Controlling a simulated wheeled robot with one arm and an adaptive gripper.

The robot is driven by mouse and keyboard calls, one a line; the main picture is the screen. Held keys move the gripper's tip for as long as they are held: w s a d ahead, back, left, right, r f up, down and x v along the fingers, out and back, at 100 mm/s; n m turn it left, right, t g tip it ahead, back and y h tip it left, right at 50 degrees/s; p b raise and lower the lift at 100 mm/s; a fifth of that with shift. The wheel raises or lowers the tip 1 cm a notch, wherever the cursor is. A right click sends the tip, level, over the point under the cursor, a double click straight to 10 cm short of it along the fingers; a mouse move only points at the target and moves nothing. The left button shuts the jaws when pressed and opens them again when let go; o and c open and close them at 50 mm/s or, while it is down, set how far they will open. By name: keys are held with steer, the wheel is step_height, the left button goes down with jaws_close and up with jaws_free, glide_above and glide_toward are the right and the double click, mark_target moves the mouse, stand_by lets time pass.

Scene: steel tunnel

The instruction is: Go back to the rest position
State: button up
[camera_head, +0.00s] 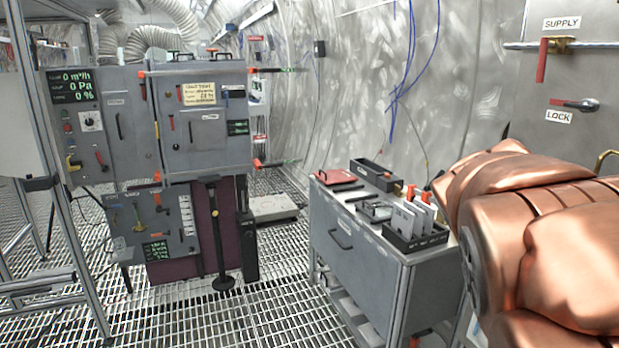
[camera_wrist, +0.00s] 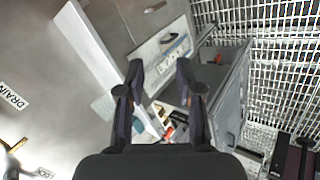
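My gripper (camera_wrist: 160,78) shows in the wrist view with its two dark fingers apart and nothing between them. It is open and empty. Beyond the fingers is a grey unit with an open space holding small orange and white items (camera_wrist: 178,122); I cannot tell exactly what they are. The gripper does not show in the head view.
A grey cart (camera_head: 365,270) carries a red case (camera_head: 336,179), a black tray (camera_head: 376,176) and a box of upright white cards (camera_head: 415,240). A control cabinet (camera_head: 205,140) stands left. The wall at right has a red SUPPLY handle (camera_head: 542,60). Grating floor (camera_head: 275,320) lies clear between.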

steer(key=s+a+f+g+y, duration=0.2)
steer(key=s+a+f+y, duration=0.2)
steer(key=s+a+f, duration=0.55)
steer(key=s+a+f+g+y, duration=0.2)
steer(key=s+a+f+y, duration=0.3)
steer(key=s+a, duration=0.65)
step_height(320, 180, up, 19)
steer(key=w+a+h+p, duration=0.1)
steer(key=p, duration=1.8)
steer(key=shift+w+n+t, duration=0.3)
steer(key=shift+w+t, duration=0.1)
steer(key=shift+o, duration=0.6)
steer(key=shift+s, duration=0.1)
